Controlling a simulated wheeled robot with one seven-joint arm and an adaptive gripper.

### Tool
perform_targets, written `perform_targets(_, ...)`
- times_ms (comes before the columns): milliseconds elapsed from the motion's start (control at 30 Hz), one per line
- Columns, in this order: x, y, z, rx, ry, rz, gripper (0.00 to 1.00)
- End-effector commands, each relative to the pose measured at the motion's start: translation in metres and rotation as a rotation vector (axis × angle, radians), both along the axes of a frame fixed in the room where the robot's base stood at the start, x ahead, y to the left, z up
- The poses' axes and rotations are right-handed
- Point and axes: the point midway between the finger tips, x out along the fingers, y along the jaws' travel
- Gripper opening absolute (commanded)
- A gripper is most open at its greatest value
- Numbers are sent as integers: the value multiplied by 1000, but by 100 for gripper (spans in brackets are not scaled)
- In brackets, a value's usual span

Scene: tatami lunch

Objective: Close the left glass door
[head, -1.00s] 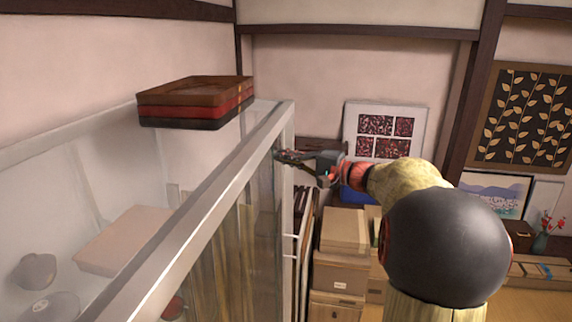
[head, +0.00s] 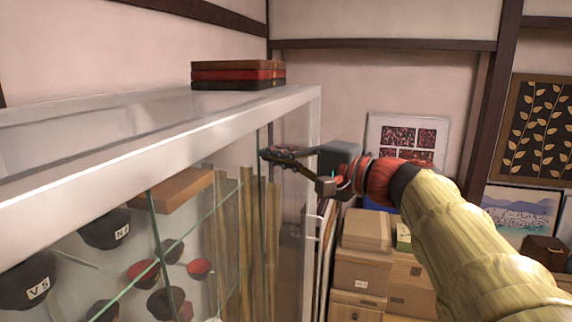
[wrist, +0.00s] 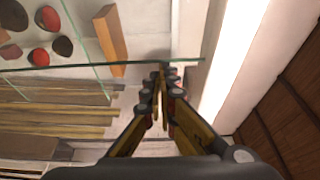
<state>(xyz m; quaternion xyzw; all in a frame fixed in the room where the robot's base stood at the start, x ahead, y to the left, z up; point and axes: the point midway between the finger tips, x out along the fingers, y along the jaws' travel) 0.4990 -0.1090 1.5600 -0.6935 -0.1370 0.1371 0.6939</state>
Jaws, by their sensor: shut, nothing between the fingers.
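The glass cabinet (head: 160,148) has a pale metal frame and clear glass at its front. A thin upright green glass edge shows near its right end, and I take it for an edge of the left glass door (head: 258,142). This edge also crosses the wrist view (wrist: 110,67). My gripper (head: 268,154) is shut and empty, at the cabinet front near its right end. In the wrist view its fingertips (wrist: 163,72) are right at the glass edge. I cannot tell whether they touch it. Another upright glass edge (head: 150,225) stands further left.
Dark and red bowls (head: 142,270) and a wooden box (head: 182,189) are inside the cabinet. Stacked lacquer boxes (head: 238,75) lie on top. Cardboard boxes (head: 362,270) and framed pictures (head: 400,135) stand to the right and behind.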

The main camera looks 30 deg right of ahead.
Motion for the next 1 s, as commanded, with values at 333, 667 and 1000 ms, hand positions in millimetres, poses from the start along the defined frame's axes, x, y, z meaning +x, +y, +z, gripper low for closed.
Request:
perform_targets(333,-81,92,-2,-5,-5,6,0)
perform_targets(667,-126,142,0,-2,-4,5,0)
perform_targets(1000,-138,155,1,-1,-1,3,0)
